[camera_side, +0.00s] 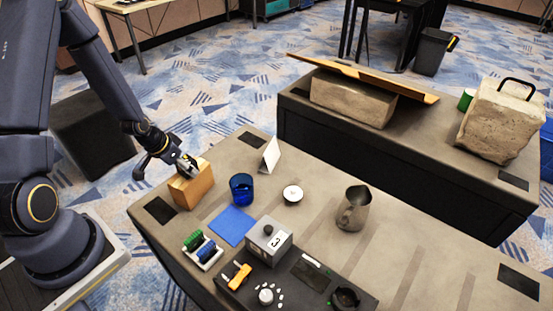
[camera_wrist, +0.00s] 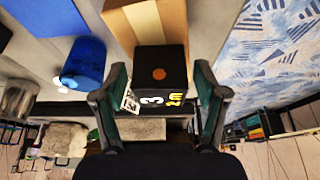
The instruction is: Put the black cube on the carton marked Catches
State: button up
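The black cube (camera_wrist: 160,68) is between the two fingers of my gripper (camera_wrist: 160,85) in the wrist view. It shows an orange dot, a white 3, yellow lettering and a white code patch. A finger is close along each side, but I cannot tell whether both press on it. A tan carton (camera_wrist: 150,22) is directly beyond the cube. In the side view my gripper (camera_side: 187,163) is at the top of that carton (camera_side: 192,186), at the table's left end. I cannot tell whether the cube rests on it. No Catches marking is readable.
A blue cup (camera_side: 241,188) and a blue mat (camera_side: 232,226) are right of the carton. A white card (camera_side: 271,154), a small white dish (camera_side: 292,194), a metal jug (camera_side: 354,209) and a grey box marked 3 (camera_side: 268,245) stand further right.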

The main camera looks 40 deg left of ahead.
jog(key=s+d+r+y, duration=0.1)
jog(key=s+d+r, duration=0.15)
jog(key=r, duration=0.95)
jog(key=s+d+r+y, duration=0.15)
jog(key=d+r, duration=0.25)
jog(key=r, duration=0.7)
jog(key=s+d+r+t+h, duration=0.1)
jog(key=s+d+r+h, duration=0.1)
jog(key=s+d+r, duration=0.5)
jog(key=shift+s+d+r, duration=0.25)
jog(key=shift+s+r, duration=0.45)
jog(key=shift+s, duration=0.35)
